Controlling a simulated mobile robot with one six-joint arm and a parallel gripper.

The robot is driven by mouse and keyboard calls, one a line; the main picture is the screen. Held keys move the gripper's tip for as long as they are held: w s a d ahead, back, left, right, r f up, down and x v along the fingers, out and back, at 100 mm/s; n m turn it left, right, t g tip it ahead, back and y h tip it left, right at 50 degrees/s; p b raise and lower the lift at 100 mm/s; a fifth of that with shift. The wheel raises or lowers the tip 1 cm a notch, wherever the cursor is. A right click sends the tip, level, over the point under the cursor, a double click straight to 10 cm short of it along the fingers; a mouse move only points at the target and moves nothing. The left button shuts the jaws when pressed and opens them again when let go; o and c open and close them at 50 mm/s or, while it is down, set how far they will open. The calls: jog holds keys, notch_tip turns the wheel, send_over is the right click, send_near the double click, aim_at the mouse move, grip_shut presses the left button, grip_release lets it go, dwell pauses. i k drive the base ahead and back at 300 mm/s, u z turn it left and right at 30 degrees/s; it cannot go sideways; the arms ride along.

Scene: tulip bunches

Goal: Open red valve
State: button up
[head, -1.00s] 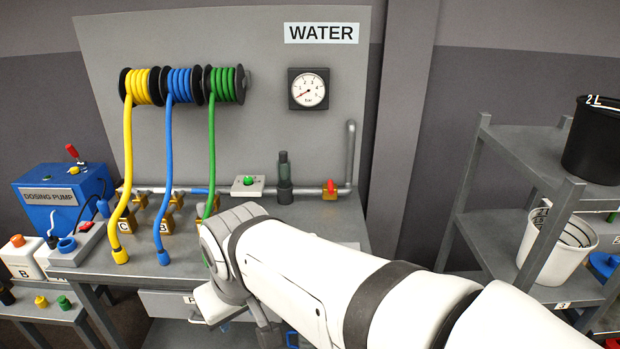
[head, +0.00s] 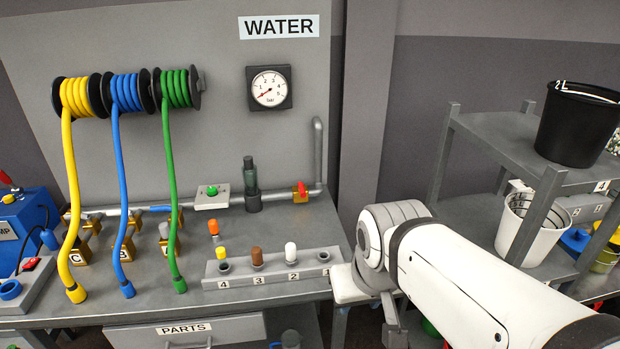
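The red valve (head: 302,187) is a small red handle on a brass body, on the grey pipe at the back right of the water bench. Its handle stands roughly upright, slightly tilted. My white arm reaches in from the lower right and ends near the bench's front right corner. The wrist is in front of the valve and to its right, well apart from it. My gripper's fingers are hidden or too unclear to make out, so I cannot tell their state.
A numbered rack (head: 268,278) with several coloured plugs stands at the bench front. A pressure gauge (head: 269,88) hangs above, its needle low. A dark fitting (head: 252,185) stands left of the valve. A shelf with a black bucket (head: 577,122) and a white bucket (head: 534,228) is right.

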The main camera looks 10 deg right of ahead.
aim_at(301, 187)
jog(key=u, duration=0.05)
jog(key=i, duration=1)
jog(key=z, duration=0.05)
